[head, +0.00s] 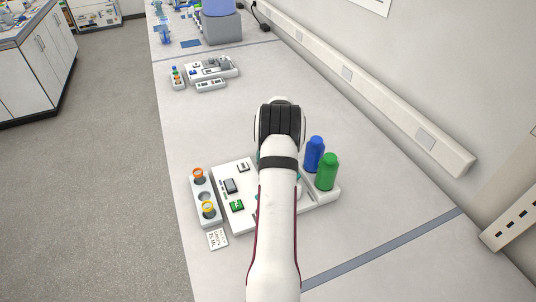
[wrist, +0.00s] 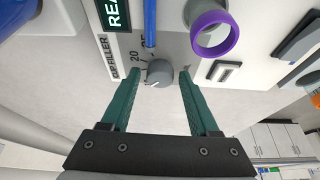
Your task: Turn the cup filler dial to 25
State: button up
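The cup filler (wrist: 118,45) shows its labelled panel in the wrist view, with the number 20 readable. Its grey dial (wrist: 159,73) sits on the panel with a pale pointer mark; I cannot tell its exact setting. My gripper (wrist: 158,88) has its two teal fingers spread, one on each side of the dial, with gaps between them and it. The fingers hold nothing. In the head view the cup filler (head: 228,206) stands on the bench, partly behind my arm. The dial and most of the gripper are hidden there.
A blue bottle (head: 314,154) and a green bottle (head: 328,172) stand on the unit's right side. A rack (head: 206,213) with orange-ringed and yellow-ringed cups stands left. A card (head: 217,239) reading green, 25 ML lies in front. Bench behind is clear up to another small device (head: 211,68).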

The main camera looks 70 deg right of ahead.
grip_shut()
jog(key=m, duration=0.2)
jog(key=m+g+h, duration=0.1)
jog(key=m, duration=0.1)
jog(key=shift+w+a+m+g, duration=0.1)
jog(key=shift+w+m+g, duration=0.05)
jog(key=shift+m+g, duration=0.15)
jog(key=m+g, duration=0.1)
jog(key=m, duration=0.1)
jog(key=m+g, duration=0.1)
jog(key=m, duration=0.2)
jog(key=shift+w+m, duration=0.15)
jog(key=shift+m, duration=0.15)
jog(key=m+g, duration=0.1)
jog(key=m, duration=0.3)
jog(key=shift+w+m+g, duration=0.1)
jog(key=shift+m+g, duration=0.2)
jog(key=shift+g, duration=0.1)
jog(key=m, duration=0.2)
jog(key=m+g+y, duration=0.1)
jog(key=m, duration=0.1)
jog(key=shift+w+m+y, duration=0.1)
jog(key=shift+m+y, duration=0.2)
jog(key=shift+m, duration=0.1)
